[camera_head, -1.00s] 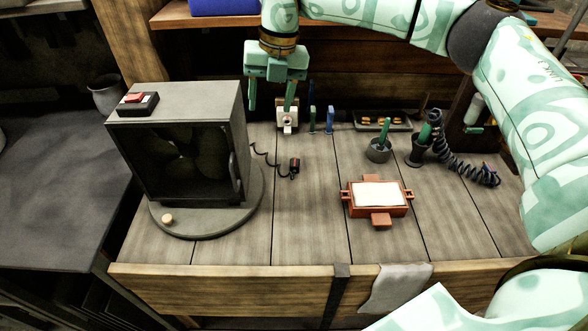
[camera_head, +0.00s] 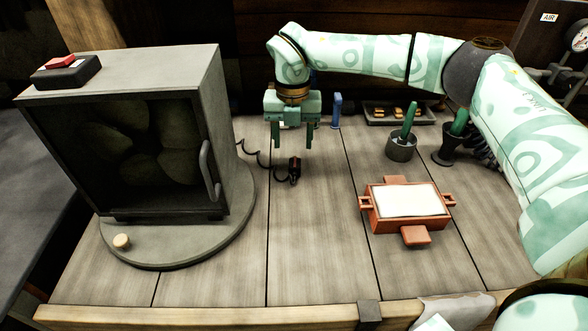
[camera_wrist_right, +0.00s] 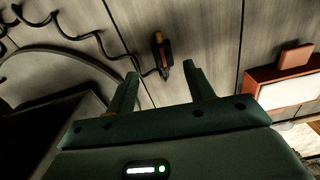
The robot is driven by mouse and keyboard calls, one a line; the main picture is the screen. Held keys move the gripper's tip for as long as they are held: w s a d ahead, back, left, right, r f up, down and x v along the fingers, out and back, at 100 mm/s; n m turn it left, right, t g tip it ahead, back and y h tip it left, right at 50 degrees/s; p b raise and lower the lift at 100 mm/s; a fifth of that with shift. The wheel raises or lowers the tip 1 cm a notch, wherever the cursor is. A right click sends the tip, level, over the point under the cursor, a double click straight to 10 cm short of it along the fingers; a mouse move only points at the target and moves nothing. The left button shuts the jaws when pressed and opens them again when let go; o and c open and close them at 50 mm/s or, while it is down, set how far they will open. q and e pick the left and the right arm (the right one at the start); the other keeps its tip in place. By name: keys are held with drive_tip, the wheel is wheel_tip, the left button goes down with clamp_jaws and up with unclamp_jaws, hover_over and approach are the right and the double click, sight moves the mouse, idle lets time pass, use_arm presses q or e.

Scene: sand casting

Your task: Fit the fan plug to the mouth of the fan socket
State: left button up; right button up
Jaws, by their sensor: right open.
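The fan plug (camera_head: 294,170) is a small dark piece with a reddish part, lying on the bench at the end of a coiled black cord (camera_head: 258,158) that runs to the fan box (camera_head: 215,110). My right gripper (camera_head: 293,142) is open and empty, pointing down above and just behind the plug. In the right wrist view the plug (camera_wrist_right: 162,55) lies beyond the gap between the two fingers (camera_wrist_right: 158,80), apart from them. The fan socket is not visible now; my right gripper and wrist cover the area behind. My left gripper is not in view.
An orange-red casting flask (camera_head: 408,215) with a white top lies right of the plug. Dark cups (camera_head: 401,148) with green-handled tools, a tray (camera_head: 398,114) and a blue upright piece (camera_head: 337,108) stand behind. The bench front is clear.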

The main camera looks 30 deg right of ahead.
sight(295, 162)
drive_tip(key=shift+s+f, duration=0.1)
drive_tip(key=shift+f, duration=0.6)
wheel_tip(295, 162, down, 5)
drive_tip(key=shift+s+d+f+b, duration=0.15)
drive_tip(key=shift+b, duration=0.7)
drive_tip(key=c, duration=1.1)
